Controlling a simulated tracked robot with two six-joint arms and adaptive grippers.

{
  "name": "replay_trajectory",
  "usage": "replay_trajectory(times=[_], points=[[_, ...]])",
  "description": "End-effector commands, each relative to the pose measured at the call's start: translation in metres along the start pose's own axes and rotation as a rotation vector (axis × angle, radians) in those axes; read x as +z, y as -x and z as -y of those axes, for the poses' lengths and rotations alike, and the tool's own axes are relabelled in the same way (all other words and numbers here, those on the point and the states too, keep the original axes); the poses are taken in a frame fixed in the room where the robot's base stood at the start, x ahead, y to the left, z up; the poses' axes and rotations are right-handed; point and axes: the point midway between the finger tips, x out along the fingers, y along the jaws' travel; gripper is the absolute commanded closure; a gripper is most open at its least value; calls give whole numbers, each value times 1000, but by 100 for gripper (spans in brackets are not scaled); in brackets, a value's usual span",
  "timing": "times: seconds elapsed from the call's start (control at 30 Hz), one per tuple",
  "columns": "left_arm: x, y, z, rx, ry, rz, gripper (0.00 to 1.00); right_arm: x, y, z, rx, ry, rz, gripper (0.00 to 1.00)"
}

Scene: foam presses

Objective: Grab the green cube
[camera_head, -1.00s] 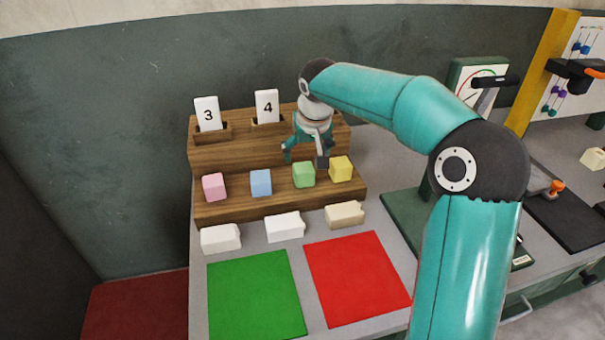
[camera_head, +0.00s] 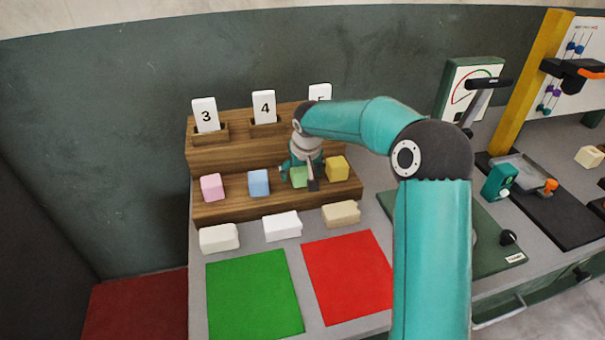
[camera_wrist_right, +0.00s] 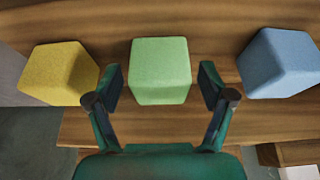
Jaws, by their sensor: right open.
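The green cube (camera_head: 299,177) sits on the lower step of the wooden stand (camera_head: 230,211), between the blue cube (camera_head: 259,183) and the yellow cube (camera_head: 337,168). My right gripper (camera_head: 300,179) is down at the green cube and partly hides it in the head view. In the right wrist view, the green cube (camera_wrist_right: 160,71) lies between the two spread fingers of my right gripper (camera_wrist_right: 161,88). A gap shows on each side, so the fingers are open around it and not pressing. My left gripper is out of view.
A pink cube (camera_head: 212,187) is at the left of the step. Number cards (camera_head: 205,114) stand on the upper step. Several pale blocks (camera_head: 282,225) lie in front, before a green mat (camera_head: 254,294) and a red mat (camera_head: 349,277).

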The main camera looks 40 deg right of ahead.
Motion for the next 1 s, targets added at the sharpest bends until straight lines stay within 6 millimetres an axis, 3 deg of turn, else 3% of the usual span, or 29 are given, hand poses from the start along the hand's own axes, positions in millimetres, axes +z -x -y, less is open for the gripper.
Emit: replay_trajectory(times=[0.07, 0.4, 0.77, 1.0], points=[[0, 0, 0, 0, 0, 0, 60, 0, 0, 0, 0, 0, 0, 19], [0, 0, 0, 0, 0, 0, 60, 0, 0, 0, 0, 0, 0, 72], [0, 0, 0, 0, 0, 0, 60, -1, 3, -1, 0, -1, -1, 73], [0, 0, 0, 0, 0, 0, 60, -9, 21, -1, 0, -3, -3, 73]])
